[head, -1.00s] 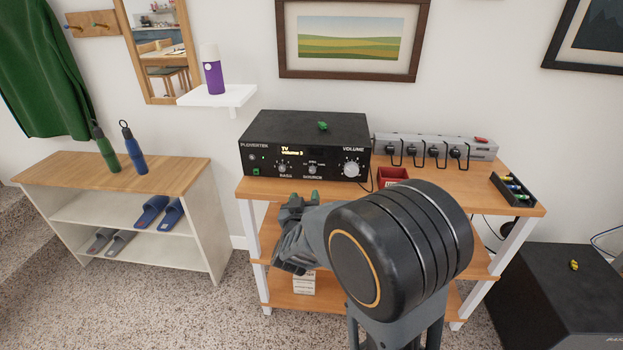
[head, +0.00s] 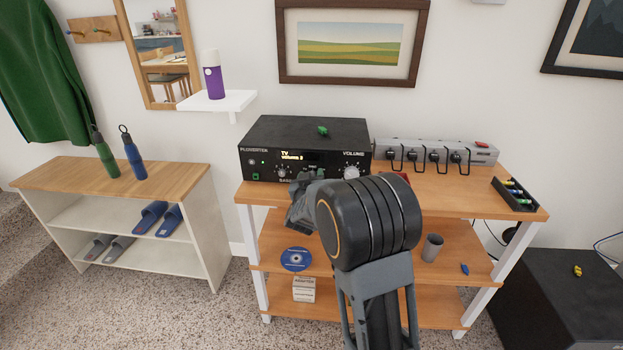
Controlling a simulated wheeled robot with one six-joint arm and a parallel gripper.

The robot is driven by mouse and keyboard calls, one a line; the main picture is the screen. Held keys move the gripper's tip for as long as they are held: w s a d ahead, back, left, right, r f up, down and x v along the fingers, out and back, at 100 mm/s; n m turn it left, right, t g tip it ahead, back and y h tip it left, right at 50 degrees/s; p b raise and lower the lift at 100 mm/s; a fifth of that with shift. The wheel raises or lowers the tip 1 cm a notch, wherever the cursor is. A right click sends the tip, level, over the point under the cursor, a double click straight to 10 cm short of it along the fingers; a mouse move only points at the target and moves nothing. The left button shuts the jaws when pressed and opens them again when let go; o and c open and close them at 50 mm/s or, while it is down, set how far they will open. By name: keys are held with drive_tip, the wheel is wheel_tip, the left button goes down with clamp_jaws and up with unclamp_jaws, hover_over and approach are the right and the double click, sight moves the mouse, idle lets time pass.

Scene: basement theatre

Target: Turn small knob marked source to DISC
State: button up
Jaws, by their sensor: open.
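The black amplifier (head: 285,133) stands on the wooden rack, its front panel facing me. Its lit display (head: 291,156) reads "TV" and "Volume 3".
A small green object (head: 322,131) lies on the amplifier. A power strip (head: 440,152) with several plugs and a black battery tray (head: 514,194) are to the right. A red box (head: 401,177) is partly behind my arm. A disc (head: 296,259) and a grey cup (head: 432,247) are on the shelf below.

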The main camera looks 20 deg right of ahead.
drive_tip(key=shift+c, duration=0.4)
clamp_jaws()
drive_tip(key=shift+m+b, duration=0.3)
drive_tip(key=shift+f+m+b, duration=0.2)
drive_tip(key=shift+m+b, duration=0.7)
drive_tip(key=shift+b, duration=0.1)
drive_tip(key=m+b, duration=0.3)
drive_tip(key=shift+m, duration=0.3)
drive_tip(key=shift+d+r+m+b, duration=0.1)
drive_tip(key=shift+r+m+b, duration=0.05)
drive_tip(key=shift+m+b, duration=2.4)
drive_tip(key=shift+m, duration=0.35)
